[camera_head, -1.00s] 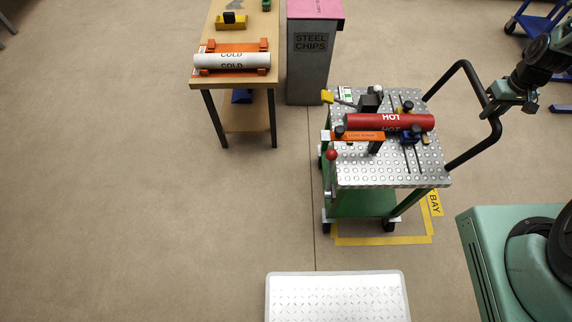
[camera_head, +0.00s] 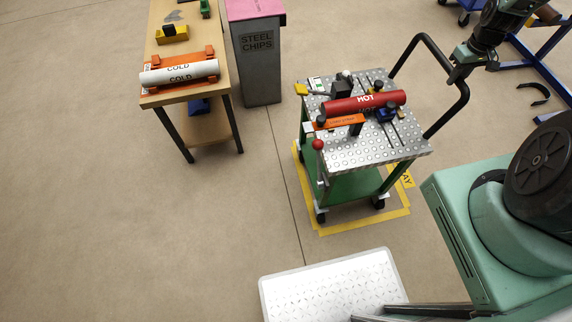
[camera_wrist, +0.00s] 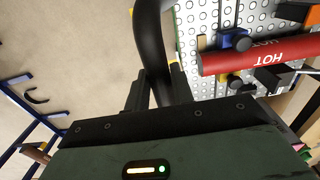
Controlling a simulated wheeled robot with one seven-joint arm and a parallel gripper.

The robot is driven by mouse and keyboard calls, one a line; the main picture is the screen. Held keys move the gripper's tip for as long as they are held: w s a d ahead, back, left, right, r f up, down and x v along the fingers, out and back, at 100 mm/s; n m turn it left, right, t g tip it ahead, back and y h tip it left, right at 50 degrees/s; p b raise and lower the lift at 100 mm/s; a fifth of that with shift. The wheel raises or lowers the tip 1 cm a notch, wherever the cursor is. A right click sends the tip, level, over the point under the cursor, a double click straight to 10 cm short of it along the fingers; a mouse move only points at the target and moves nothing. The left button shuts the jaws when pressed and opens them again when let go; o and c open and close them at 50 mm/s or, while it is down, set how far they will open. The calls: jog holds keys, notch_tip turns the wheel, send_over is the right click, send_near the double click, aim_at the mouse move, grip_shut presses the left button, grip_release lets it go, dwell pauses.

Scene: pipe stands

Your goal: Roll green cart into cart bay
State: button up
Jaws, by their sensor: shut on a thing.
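The green cart (camera_head: 345,185) has a perforated metal top and a black push handle on its right side. In the head view it stands within the yellow floor outline of the cart bay (camera_head: 345,229), whose "BAY" label shows at its right. A red "HOT" pipe (camera_head: 363,103) lies across the cart top; it also shows in the wrist view (camera_wrist: 258,57). My gripper (camera_head: 459,67) is at the upper bend of the cart handle (camera_head: 462,94). In the wrist view its jaws (camera_wrist: 155,92) are shut around the black handle tube (camera_wrist: 151,45).
A wooden bench (camera_head: 160,98) with a white "COLD" pipe (camera_head: 180,72) stands left. A grey "STEEL CHIPS" bin (camera_head: 257,65) stands behind the cart's left side. A white tray-like platform (camera_head: 330,286) lies in front. A blue frame (camera_head: 540,72) is at right. Floor at left is clear.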

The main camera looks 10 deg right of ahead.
jog(key=shift+d, duration=0.65)
jog(key=d+b, duration=0.1)
jog(key=d, duration=0.4)
jog(key=shift+d, duration=0.4)
jog(key=o, duration=1.8)
notch_tip(320, 180, up, 8)
jog(key=p, duration=0.4)
jog(key=shift+a+p, duration=0.1)
jog(key=shift+p, duration=0.2)
